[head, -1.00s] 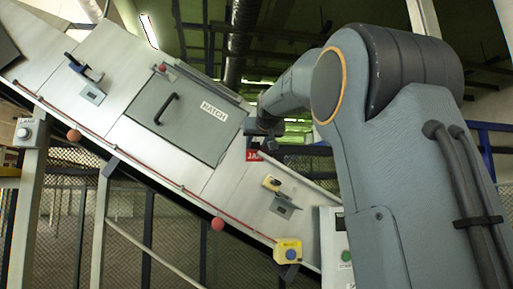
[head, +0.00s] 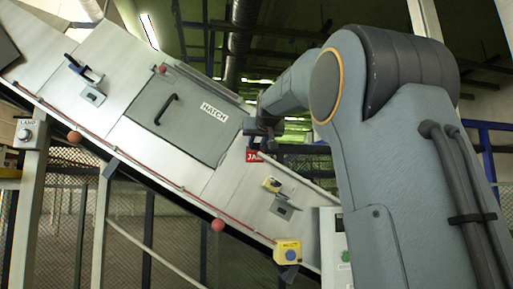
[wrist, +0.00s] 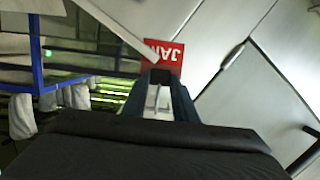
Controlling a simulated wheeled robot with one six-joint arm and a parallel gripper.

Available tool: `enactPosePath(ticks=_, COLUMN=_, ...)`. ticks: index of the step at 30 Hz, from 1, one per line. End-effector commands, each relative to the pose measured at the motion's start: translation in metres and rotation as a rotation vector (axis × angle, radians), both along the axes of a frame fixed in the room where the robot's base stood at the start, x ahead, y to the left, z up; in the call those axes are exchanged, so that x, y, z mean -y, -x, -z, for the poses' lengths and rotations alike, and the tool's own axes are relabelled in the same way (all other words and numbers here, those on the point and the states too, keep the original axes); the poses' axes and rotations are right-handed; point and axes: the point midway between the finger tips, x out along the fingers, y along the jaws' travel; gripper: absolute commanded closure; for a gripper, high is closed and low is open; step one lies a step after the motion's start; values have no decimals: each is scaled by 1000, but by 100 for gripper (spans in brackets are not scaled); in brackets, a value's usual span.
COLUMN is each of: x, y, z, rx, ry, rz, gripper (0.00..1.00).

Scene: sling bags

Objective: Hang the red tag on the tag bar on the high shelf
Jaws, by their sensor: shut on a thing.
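The red tag (head: 254,156), with white lettering that starts "JA", hangs just below my gripper (head: 262,130) in the head view, in front of the sloping pale panel. In the wrist view the red tag (wrist: 163,55) shows just beyond my fingertips (wrist: 158,78), its lettering upside down. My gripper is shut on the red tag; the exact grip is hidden. I cannot clearly make out a tag bar or a high shelf in either view.
The sloping panel carries a grey hatch (head: 190,112) with a dark handle, a dark-handled bracket (head: 84,70) and a yellow button box (head: 287,250). A lamp box (head: 27,133) is at left. A blue frame (wrist: 37,65) shows in the wrist view.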

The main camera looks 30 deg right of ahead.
Motion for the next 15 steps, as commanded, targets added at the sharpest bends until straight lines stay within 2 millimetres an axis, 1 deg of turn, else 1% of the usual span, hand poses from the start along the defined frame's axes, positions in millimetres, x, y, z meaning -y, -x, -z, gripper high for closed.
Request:
enactPosePath(ticks=1, x=1, y=-2, z=-6, rx=10, ry=3, rz=1, gripper=100)
enactPosePath(ticks=6, x=1, y=-1, z=-16, rx=18, ry=4, rz=1, gripper=100)
enactPosePath(ticks=15, x=0, y=0, z=-27, rx=21, ry=5, rz=0, gripper=100)
